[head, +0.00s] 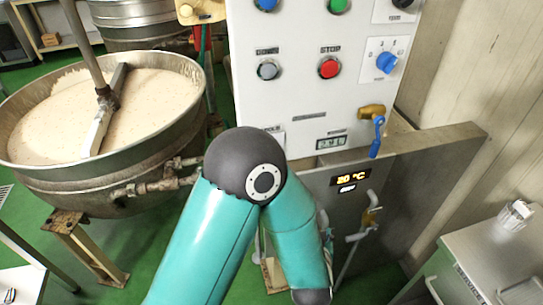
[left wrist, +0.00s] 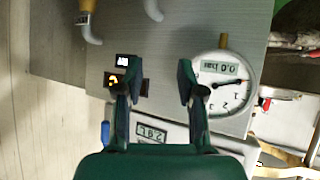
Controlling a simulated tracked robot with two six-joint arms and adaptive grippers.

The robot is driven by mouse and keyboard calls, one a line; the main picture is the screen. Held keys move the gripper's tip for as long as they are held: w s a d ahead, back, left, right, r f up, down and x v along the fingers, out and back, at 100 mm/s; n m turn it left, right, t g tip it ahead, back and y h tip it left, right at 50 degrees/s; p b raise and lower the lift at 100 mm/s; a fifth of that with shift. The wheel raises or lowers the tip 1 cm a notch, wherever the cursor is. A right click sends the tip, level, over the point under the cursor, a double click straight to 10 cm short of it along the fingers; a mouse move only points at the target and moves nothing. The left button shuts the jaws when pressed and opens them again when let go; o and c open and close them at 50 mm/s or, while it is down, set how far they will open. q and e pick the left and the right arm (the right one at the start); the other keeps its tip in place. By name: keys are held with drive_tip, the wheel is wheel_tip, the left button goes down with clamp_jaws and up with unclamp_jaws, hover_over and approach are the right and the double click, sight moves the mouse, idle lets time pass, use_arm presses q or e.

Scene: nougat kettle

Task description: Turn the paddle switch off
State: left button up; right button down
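The white control panel (head: 300,98) stands in the middle of the head view. A blue rotary knob (head: 386,62) with a marked dial sits at its right side; its label is too small to read, so I cannot confirm it as the paddle switch. A red STOP button (head: 329,67) and a grey button (head: 268,70) sit to its left. The paddle (head: 105,100) stands in the kettle's pale mass. My left gripper (left wrist: 157,78) is open and empty in the left wrist view, facing the steel cabinet; my teal arm hides it in the head view. My right gripper is out of view.
The kettle (head: 115,190) is at left. A blue-handled valve (head: 377,135) juts out below the knob. The steel cabinet (head: 385,175) carries a temperature display (head: 351,177) and metal pipes. A round gauge (left wrist: 224,84) is close right of my fingers. A grey table (head: 490,255) stands at lower right.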

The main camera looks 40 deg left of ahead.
use_arm(q)
drive_tip(key=s+a+r+n+y, duration=0.1)
drive_tip(key=s+r+n+y, duration=0.15)
drive_tip(key=r, duration=0.35)
drive_tip(key=s+a+r+n+y+b, duration=0.1)
drive_tip(key=s+r+y, duration=0.25)
drive_tip(key=r, duration=0.25)
drive_tip(key=s+a+r+n+y, duration=0.1)
drive_tip(key=s+r+y, duration=0.25)
drive_tip(key=r, duration=0.35)
drive_tip(key=w+a+t+p, duration=0.1)
drive_tip(key=w+a+p, duration=0.2)
drive_tip(key=w+a, duration=0.8)
drive_tip(key=shift+w+a+f, duration=0.2)
drive_tip(key=shift+w+a, duration=0.2)
drive_tip(key=shift+a, duration=0.4)
